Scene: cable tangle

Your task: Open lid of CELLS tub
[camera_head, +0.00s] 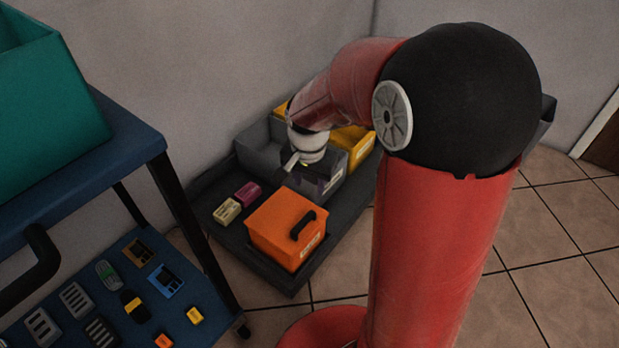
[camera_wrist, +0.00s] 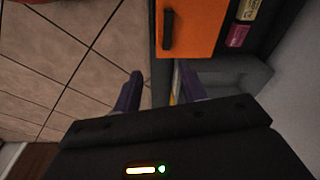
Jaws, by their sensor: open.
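An orange tub (camera_head: 273,243) with a closed orange lid (camera_head: 280,215) and a black bar handle (camera_head: 302,226) stands at the front of a dark low platform. It has a pale label, too small to read, so I cannot confirm that it is the CELLS tub. The lid (camera_wrist: 190,40) and handle (camera_wrist: 168,29) also show at the top of the wrist view. My gripper (camera_head: 308,172) is over the grey tub behind the orange one, apart from the handle. In the wrist view its purple fingers (camera_wrist: 160,85) are spread with nothing held between them.
An open grey tub (camera_head: 250,148) and a yellow tub (camera_head: 362,138) stand behind on the platform (camera_head: 232,238). A cream block (camera_head: 227,211) and a magenta block (camera_head: 248,193) lie left of the orange tub. A blue cart (camera_head: 90,165) stands left; tiled floor is clear at right.

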